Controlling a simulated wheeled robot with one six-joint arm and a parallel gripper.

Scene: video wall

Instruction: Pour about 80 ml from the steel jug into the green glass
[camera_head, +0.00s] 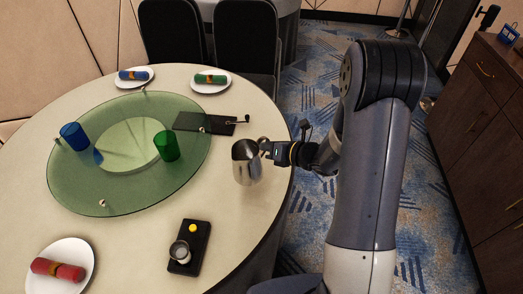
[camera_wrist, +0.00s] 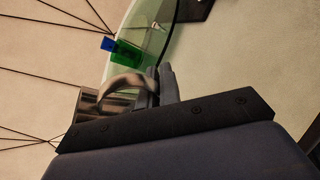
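The steel jug (camera_head: 246,163) is upright at the right side of the round table, beside the glass turntable. I cannot tell whether its base touches the table. My gripper (camera_head: 267,149) is at the jug's handle, on its right side. In the wrist view the fingers (camera_wrist: 163,88) close around the curved handle of the jug (camera_wrist: 92,104); the contact is partly hidden. The green glass (camera_head: 166,146) stands upright on the turntable's right part, left of the jug and apart from it. It also shows in the wrist view (camera_wrist: 126,53). Its contents cannot be made out.
A blue glass (camera_head: 74,137) stands on the green turntable (camera_head: 75,190). A black board (camera_head: 205,123) lies behind the jug; another black stand (camera_head: 195,240) with a small metal cup (camera_head: 180,251) and yellow knob is in front. Plates with rolled napkins lie near the table edge (camera_head: 30,215).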

